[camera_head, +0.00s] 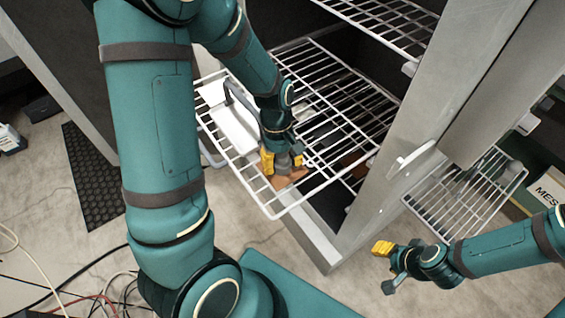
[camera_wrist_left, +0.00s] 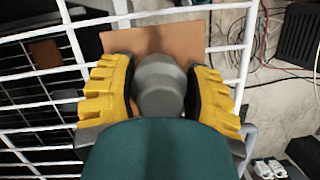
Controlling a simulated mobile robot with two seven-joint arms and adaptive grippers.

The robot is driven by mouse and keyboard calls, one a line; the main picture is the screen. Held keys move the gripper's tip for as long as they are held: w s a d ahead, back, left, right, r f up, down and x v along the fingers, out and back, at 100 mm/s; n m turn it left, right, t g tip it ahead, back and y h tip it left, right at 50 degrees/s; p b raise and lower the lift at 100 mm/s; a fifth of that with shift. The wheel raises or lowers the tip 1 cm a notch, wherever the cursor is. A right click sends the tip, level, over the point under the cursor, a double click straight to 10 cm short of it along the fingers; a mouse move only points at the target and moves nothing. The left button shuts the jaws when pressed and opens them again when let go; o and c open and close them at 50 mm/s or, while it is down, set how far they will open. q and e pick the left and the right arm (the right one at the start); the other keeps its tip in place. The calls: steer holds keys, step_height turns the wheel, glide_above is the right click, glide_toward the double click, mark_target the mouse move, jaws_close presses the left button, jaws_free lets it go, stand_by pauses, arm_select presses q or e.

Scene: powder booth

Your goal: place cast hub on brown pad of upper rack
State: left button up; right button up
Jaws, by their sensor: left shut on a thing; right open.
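The cast hub (camera_wrist_left: 158,84) is a grey rounded part between the yellow fingers of my left gripper (camera_wrist_left: 160,92) in the left wrist view. The left gripper is shut on it. In the head view my left gripper (camera_head: 282,161) is over the front part of the white wire upper rack (camera_head: 268,210), with the grey hub (camera_head: 284,164) at its fingers. The brown pad (camera_wrist_left: 128,40) lies on the rack, right under or behind the hub; it also shows in the head view (camera_head: 291,180). I cannot tell whether hub and pad touch. My right gripper (camera_head: 384,266) is open and empty at the lower right.
A white tray with a dark handle (camera_head: 230,118) is on the rack's left part. Another wire shelf (camera_head: 385,22) is above. Cables (camera_head: 95,290) lie on the floor at lower left.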

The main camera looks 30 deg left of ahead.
arm_select(q)
steer(key=shift+r, duration=0.1)
steer(key=shift+s, duration=0.1)
steer(key=o, duration=1.3)
steer(key=shift+c, duration=0.2)
steer(key=shift+r, duration=0.25)
steer(key=p+v, duration=0.2)
steer(key=v, duration=0.9)
steer(key=shift+r, duration=0.25)
